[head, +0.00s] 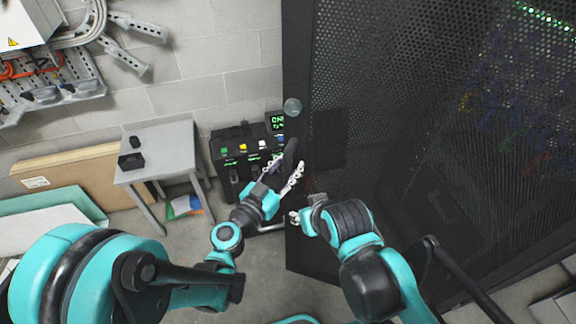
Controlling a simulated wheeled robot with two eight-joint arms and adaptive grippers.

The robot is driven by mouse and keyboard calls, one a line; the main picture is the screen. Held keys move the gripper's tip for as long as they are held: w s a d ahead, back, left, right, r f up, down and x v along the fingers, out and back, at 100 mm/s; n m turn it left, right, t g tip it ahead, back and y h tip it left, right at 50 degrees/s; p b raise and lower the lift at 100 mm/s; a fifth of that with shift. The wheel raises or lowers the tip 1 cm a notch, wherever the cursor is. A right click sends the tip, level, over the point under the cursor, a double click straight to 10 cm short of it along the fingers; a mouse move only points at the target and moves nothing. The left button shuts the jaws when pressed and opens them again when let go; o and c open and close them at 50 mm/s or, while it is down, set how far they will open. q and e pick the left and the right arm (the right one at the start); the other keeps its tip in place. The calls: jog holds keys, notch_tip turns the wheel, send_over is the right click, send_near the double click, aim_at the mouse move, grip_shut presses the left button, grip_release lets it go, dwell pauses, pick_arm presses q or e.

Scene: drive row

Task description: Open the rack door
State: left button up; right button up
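The rack door (420,110) is a tall black perforated mesh panel filling the right of the head view. It looks shut, with dim equipment and small lights behind the mesh. A darker rectangular patch (326,138) shows near its left edge; I cannot make out a distinct handle. My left gripper (296,155) is in front of the door's left edge, with its fingers apart and nothing visible between them. Whether it touches the door is unclear. My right gripper (302,212) is just below it, mostly hidden by its own wrist, so its fingers are hard to read.
A black control box (230,150) with coloured buttons and a green display (278,124) stands left of the rack. A grey table (165,145) with small black items is further left. Boards (75,180) lean on the block wall. Floor space is clear below the rack.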

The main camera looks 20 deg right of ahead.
pick_arm(q)
send_near(298, 127)
jog(key=x, duration=0.5)
jog(key=shift+d, duration=0.1)
